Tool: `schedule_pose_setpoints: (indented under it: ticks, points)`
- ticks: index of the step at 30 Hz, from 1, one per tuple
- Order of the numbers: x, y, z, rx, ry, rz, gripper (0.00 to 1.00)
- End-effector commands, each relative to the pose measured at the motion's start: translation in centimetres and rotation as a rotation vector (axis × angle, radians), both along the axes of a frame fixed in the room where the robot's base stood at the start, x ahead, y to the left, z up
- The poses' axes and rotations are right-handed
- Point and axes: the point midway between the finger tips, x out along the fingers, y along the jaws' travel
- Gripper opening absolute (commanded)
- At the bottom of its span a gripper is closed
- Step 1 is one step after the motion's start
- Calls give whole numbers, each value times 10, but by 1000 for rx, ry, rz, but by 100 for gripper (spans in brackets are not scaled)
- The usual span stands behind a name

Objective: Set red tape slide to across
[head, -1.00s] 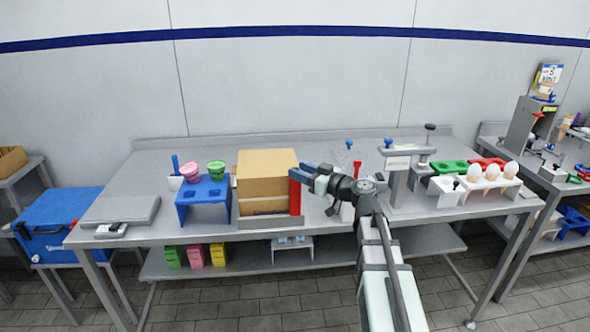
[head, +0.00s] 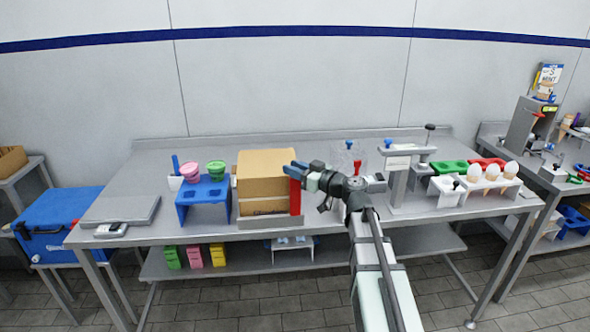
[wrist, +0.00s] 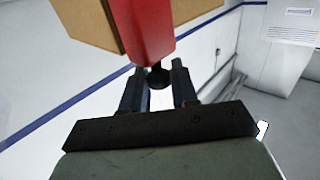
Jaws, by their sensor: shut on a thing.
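The red tape slide (head: 295,198) stands upright at the right front side of a closed cardboard box (head: 265,185). In the wrist view the red slide (wrist: 147,30) fills the upper middle, with a small dark knob (wrist: 158,78) at its near end. My gripper (head: 292,168) is at the top of the slide, beside the box's upper right edge. In the wrist view the two fingers of my gripper (wrist: 158,88) stand on either side of the knob and are shut on it. The fingers hide the slide's top in the head view.
The box stands on a grey holder (head: 275,221) at the bench's front. A blue stand (head: 203,200) with pink and green cups is to the left.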

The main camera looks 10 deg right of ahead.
Motion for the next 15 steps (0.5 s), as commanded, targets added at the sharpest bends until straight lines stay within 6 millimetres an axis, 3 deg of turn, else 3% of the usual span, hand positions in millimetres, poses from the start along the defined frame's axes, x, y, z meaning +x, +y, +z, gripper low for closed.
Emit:
schedule_pose_setpoints:
  ticks: [3, 15]
  points:
    - [0, 0, 0, 0, 0, 0, 0]
    - [0, 1, 1, 4, -1, 0, 0]
